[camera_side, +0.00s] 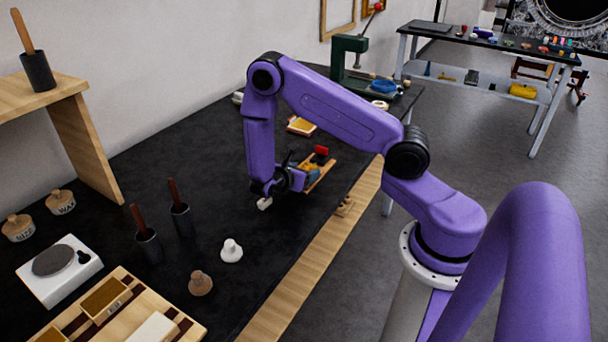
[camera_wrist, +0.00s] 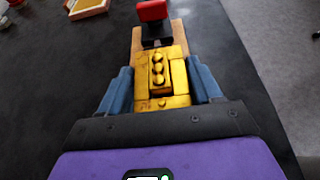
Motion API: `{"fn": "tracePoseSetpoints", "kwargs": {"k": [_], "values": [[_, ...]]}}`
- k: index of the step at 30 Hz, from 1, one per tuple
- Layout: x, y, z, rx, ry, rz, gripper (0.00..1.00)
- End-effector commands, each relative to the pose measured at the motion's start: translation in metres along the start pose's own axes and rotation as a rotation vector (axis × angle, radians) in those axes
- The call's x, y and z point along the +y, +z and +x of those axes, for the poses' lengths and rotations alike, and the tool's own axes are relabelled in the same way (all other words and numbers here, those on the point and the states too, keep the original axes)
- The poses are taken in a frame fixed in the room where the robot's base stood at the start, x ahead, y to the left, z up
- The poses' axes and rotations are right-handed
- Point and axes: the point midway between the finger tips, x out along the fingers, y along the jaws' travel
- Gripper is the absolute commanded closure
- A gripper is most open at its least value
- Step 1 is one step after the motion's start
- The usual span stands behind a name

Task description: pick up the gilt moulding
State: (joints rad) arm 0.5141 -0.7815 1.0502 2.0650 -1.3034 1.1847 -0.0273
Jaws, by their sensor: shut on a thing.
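The gilt moulding (camera_wrist: 161,84) is a golden block with a row of round beads on top. In the wrist view it lies between the two blue fingers of my gripper (camera_wrist: 160,72), which are shut on it. A wooden board (camera_wrist: 139,41) with a red-topped black clamp (camera_wrist: 154,12) shows just beyond and beside the moulding. In the side view my gripper (camera_side: 309,173) is low over this board (camera_side: 324,172), near the bench's front edge. The moulding is mostly hidden there. I cannot tell whether it touches the board.
A small tray with orange contents (camera_side: 301,126) lies behind the board. Dark tool pots (camera_side: 148,246), a white knob-like piece (camera_side: 231,251) and a brown one (camera_side: 200,284) stand to the left. A green press (camera_side: 350,62) stands at the back.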

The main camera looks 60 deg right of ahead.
Motion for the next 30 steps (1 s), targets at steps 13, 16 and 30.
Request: {"fn": "tracePoseSetpoints", "kwargs": {"k": [13, 16, 30], "values": [[0.0, 0.015, -0.007, 0.0, 0.001, 0.001, 0.67], [0.001, 0.025, -0.011, 0.0, 0.002, 0.002, 0.67], [-0.046, 0.077, -0.054, 0.0, 0.004, 0.001, 0.67]]}}
